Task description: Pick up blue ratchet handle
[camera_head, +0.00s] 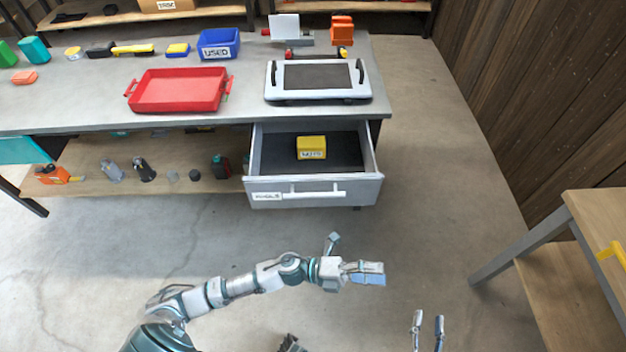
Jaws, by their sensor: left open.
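I cannot make out a blue ratchet handle for sure. A small blue and yellow item (178,50) lies on the grey workbench (60,112) at the back left, too small to identify. My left gripper (352,257) is open and apart from the bench, in front of the open drawer (312,190). Its fingers are spread, with nothing seen between them. My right gripper (428,322) shows only its two separated fingers at the bottom edge, open and empty.
The bench holds a red tray (180,90), a blue bin labelled USED (219,44) and a grey tray with black handles (318,78). A yellow box (311,147) sits in the drawer. A wooden-topped table (598,215) stands at right. Floor between is clear.

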